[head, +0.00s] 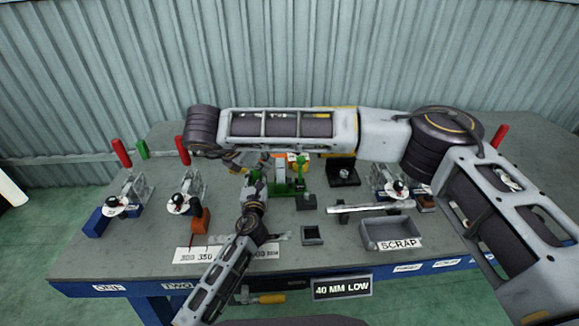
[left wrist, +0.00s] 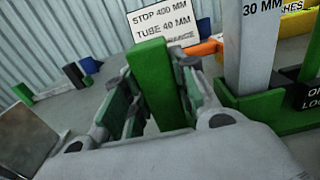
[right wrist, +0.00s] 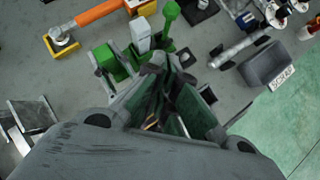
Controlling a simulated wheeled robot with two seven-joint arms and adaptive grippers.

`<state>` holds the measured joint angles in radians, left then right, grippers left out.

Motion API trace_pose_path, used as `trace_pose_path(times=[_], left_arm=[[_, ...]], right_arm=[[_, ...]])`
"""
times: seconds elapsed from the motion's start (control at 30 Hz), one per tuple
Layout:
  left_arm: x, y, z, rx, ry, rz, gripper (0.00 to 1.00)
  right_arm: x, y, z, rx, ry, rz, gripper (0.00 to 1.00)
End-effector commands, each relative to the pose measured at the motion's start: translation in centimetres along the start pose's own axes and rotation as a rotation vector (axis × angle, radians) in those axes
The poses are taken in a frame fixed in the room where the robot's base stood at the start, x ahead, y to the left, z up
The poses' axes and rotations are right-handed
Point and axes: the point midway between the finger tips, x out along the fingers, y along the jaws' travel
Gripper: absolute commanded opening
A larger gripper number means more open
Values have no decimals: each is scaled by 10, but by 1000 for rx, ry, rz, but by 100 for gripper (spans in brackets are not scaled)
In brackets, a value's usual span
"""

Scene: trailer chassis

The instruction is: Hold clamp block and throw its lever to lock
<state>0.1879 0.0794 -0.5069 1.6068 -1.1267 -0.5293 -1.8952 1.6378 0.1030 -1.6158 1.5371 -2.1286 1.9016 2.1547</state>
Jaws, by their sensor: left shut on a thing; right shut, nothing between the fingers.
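The green clamp block (head: 283,189) stands mid-table with a grey post (head: 280,170) on it, marked 30 MM in the left wrist view (left wrist: 248,50). A green lever (head: 300,172) rises at its right; the lever also shows in the right wrist view (right wrist: 169,18). My left gripper (head: 259,176) is shut on a green upright part (left wrist: 155,85) beside the post. My right gripper (right wrist: 165,62) is shut and empty, seen above the table near the block and lever; in the head view its fingertips are partly hidden. The block's lower part is partly covered by the grippers.
A grey SCRAP bin (head: 380,236) and a small dark tray (head: 312,236) stand at the front right. A silver tube (head: 360,208) lies behind the bin. Red-handled toggle clamps (head: 185,203) stand at the left. A black bracket (head: 343,174) stands right of the block.

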Motion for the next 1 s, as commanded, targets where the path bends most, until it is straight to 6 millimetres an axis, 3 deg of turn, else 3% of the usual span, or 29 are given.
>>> trace_pose_path(times=[0.57,1.0], left_arm=[[0,0,0,0,0,0,0],[0,0,0,0,0,1,0]], right_arm=[[5,-1,0,4,0,-7,0],[52,-2,1,6,0,-8,0]])
